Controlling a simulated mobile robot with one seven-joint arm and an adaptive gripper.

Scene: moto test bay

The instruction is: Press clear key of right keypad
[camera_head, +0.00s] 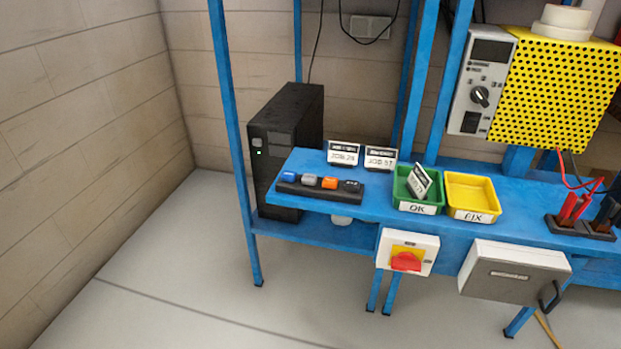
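I see no thing that I can make out as a keypad, and no clear key is readable. My gripper is not in view. A dark strip (291,188) lies on the left end of the blue bench top and carries several small blocks in a row: a blue one (288,177), a grey one (309,180), an orange one (330,183) and a dark one (352,186). A grey instrument (482,75) with a dark display and a round knob is mounted at the upper right; I cannot tell whether it has keys.
Two job cards (343,153) stand behind the strip. A green OK bin (403,188) holds a tilted card, beside a yellow FIX bin (484,190). A red switch (406,261) and a grey box (505,287) hang at the front edge. A black tower (279,128) stands left. The left floor is clear.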

